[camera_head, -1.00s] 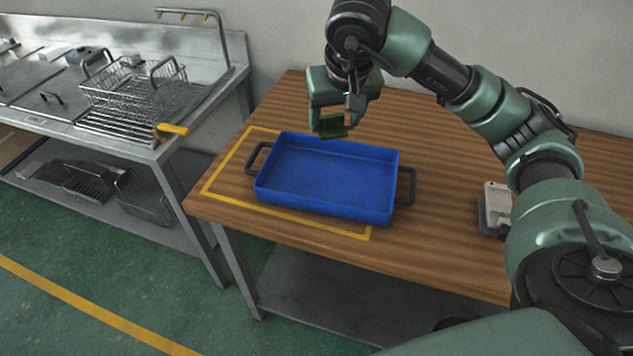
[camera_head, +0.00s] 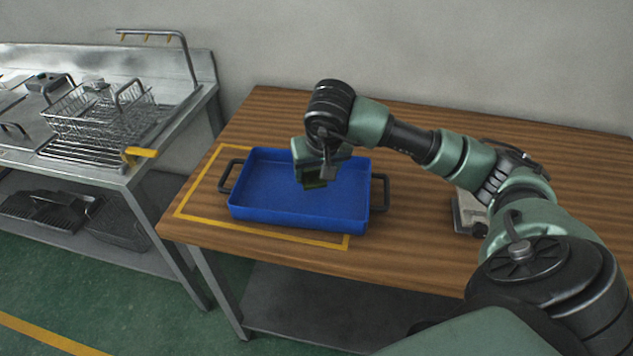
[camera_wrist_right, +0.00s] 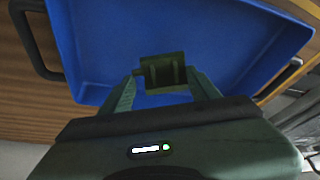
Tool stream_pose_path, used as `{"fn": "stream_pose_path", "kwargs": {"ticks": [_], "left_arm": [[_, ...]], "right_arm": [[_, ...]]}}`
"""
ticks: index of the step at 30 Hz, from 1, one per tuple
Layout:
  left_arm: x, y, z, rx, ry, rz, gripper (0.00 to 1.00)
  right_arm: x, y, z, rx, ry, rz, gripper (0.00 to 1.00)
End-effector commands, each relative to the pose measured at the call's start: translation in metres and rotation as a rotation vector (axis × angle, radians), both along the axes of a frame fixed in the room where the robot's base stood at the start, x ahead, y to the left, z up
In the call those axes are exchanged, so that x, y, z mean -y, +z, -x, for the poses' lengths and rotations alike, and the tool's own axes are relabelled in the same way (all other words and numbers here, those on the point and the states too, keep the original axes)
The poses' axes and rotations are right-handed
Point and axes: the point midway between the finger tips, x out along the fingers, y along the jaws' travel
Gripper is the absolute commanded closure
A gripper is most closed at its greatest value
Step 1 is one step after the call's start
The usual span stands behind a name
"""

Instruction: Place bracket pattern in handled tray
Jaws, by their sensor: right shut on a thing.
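The handled tray (camera_head: 270,205) is blue with a black handle at each end and stands on the wooden table inside a yellow outline. My right gripper (camera_head: 314,178) is over the right half of the tray, pointing down. It is shut on the dark green bracket pattern (camera_head: 315,184). In the right wrist view the bracket pattern (camera_wrist_right: 163,72) sits between the two fingertips, with the blue tray floor (camera_wrist_right: 200,35) behind it. I cannot tell how far the bracket is above the tray floor. My left gripper is not in view.
A grey-white device (camera_head: 468,212) stands on the table to the right, partly behind my right arm. A steel sink bench (camera_head: 95,165) with a wire basket (camera_head: 95,112) is at the left.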

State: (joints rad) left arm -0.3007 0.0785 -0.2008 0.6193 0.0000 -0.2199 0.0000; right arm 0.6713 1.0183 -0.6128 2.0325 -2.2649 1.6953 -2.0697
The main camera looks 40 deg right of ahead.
Motion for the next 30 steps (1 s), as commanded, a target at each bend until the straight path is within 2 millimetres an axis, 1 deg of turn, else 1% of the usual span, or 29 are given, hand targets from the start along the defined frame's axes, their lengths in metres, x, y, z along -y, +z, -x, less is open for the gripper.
{"fn": "stream_pose_path", "kwargs": {"ticks": [6, 8, 10, 17, 20, 21, 23, 24, 30], "left_arm": [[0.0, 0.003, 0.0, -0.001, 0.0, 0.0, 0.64], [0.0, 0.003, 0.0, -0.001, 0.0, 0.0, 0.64], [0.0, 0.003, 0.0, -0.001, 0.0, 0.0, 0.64], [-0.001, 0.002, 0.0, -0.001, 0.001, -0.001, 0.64], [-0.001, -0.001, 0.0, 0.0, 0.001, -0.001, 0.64], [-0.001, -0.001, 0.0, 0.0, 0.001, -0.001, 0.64], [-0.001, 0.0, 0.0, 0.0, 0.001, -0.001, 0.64], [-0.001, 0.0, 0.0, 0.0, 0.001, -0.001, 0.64], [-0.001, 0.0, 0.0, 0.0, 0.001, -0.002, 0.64]], "right_arm": [[0.0, -0.03, 0.001, -0.004, -0.001, 0.0, 0.78], [0.0, -0.036, 0.001, -0.004, 0.001, -0.001, 0.78], [0.0, -0.039, 0.0, -0.001, 0.001, 0.0, 0.78], [0.0, -0.039, 0.0, 0.0, 0.001, 0.0, 0.78], [0.0, -0.042, 0.0, 0.0, 0.001, 0.0, 0.78], [0.0, -0.042, 0.0, 0.0, 0.0, 0.0, 0.36], [0.0, -0.041, 0.0, -0.001, 0.0, 0.0, 0.2], [0.0, -0.041, 0.0, -0.001, 0.0, 0.0, 0.17], [0.0, -0.041, 0.0, -0.001, 0.0, 0.0, 0.17]]}}
